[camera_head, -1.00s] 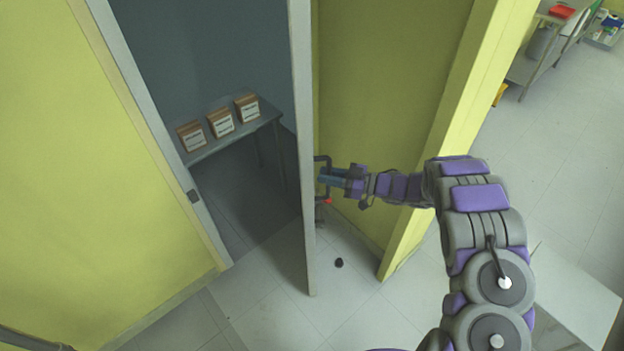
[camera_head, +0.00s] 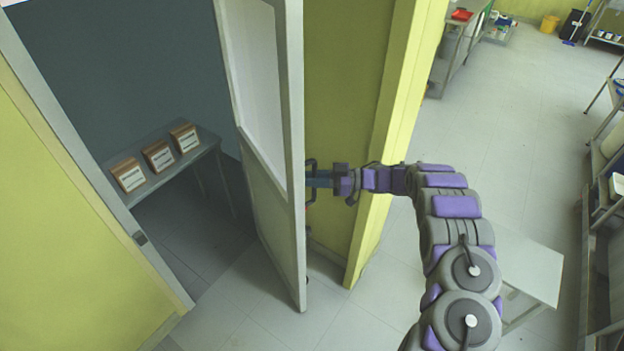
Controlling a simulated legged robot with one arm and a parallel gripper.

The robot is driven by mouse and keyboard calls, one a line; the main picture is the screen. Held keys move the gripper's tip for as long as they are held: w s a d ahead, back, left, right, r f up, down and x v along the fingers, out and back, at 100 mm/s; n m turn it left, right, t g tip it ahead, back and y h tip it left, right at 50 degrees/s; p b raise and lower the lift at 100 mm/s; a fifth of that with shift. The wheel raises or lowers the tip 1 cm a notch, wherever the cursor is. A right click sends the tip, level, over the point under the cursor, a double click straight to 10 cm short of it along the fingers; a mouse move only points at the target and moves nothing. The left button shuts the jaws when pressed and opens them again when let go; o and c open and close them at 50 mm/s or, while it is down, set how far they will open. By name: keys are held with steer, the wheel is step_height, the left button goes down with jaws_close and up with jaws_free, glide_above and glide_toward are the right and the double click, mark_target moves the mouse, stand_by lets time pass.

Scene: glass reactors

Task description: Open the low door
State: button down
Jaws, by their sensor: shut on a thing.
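The door (camera_head: 268,150) is a pale grey leaf with a light panel in its upper part. It stands open, with the doorway clear on its left and its right face close to a yellow-green wall. The door handle (camera_head: 310,180) is on the right face, near the door's front edge, and is partly hidden. My gripper (camera_head: 318,180) reaches in from the right and is shut on the handle. The fingertips are small and partly covered by the handle.
Beyond the doorway a grey table (camera_head: 190,172) holds three brown boxes (camera_head: 158,156). A yellow wall post (camera_head: 385,150) stands close to my arm. A white low table (camera_head: 535,265) and shelving (camera_head: 605,180) are at right. Floor (camera_head: 500,110) is clear between.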

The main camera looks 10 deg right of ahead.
steer(key=shift+w+d, duration=0.25)
steer(key=shift+d, duration=0.2)
steer(key=shift+w+d, duration=0.2)
steer(key=shift+d, duration=0.25)
steer(key=c, duration=1.4)
jaws_free()
steer(key=shift+d, duration=0.25)
steer(key=shift+o, duration=1.1)
steer(key=shift+a, duration=0.25)
steer(key=s+d+p, duration=0.2)
steer(key=s+d, duration=0.1)
steer(key=d, duration=1.2)
steer(key=shift+d, duration=0.35)
steer(key=shift+s+a, duration=0.1)
steer(key=shift+a, duration=0.1)
steer(key=shift+s+d+f, duration=0.1)
